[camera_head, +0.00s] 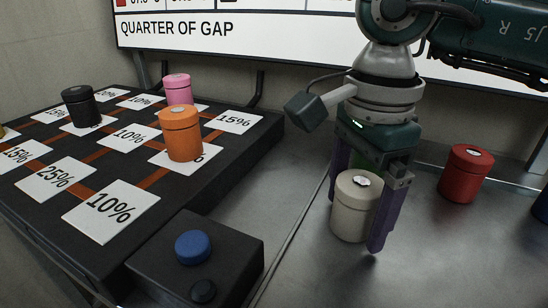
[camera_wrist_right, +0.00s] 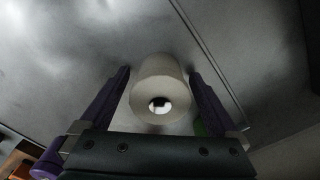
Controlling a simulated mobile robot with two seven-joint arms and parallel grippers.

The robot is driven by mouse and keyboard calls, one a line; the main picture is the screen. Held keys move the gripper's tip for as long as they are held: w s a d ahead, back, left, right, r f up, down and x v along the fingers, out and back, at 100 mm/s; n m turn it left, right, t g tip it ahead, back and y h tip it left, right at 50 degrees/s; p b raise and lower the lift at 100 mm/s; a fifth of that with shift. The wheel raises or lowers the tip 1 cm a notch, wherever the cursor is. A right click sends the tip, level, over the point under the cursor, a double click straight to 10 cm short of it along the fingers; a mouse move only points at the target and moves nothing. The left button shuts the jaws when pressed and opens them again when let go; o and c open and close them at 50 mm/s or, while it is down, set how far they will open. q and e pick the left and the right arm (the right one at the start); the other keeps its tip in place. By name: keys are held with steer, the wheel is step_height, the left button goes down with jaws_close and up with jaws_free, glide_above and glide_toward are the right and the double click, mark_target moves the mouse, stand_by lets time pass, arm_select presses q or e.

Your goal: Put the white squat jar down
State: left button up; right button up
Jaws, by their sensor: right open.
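The white squat jar (camera_head: 350,215) stands upright on the grey metal surface (camera_head: 295,262) in the head view. My right gripper (camera_head: 362,205) is above and around it, with purple fingers on either side. In the right wrist view the jar (camera_wrist_right: 157,75) lies between the two fingers of the right gripper (camera_wrist_right: 160,92). A gap shows between each finger and the jar there, so the gripper is open. My left gripper is not in view.
A red jar (camera_head: 465,176) stands right of the gripper, and a blue one (camera_head: 541,205) at the right edge. A green object (camera_wrist_right: 200,127) is partly hidden behind a finger. Left is a black board (camera_head: 262,140) with percentage cards and orange (camera_head: 182,137), pink (camera_head: 177,90) and black (camera_head: 80,107) jars.

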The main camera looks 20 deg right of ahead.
mark_target(362, 182)
steer(key=shift+r, duration=0.45)
step_height(362, 182, up, 11)
steer(key=shift+f+p, duration=0.1)
steer(key=shift+p, duration=0.75)
steer(key=shift+r, duration=0.35)
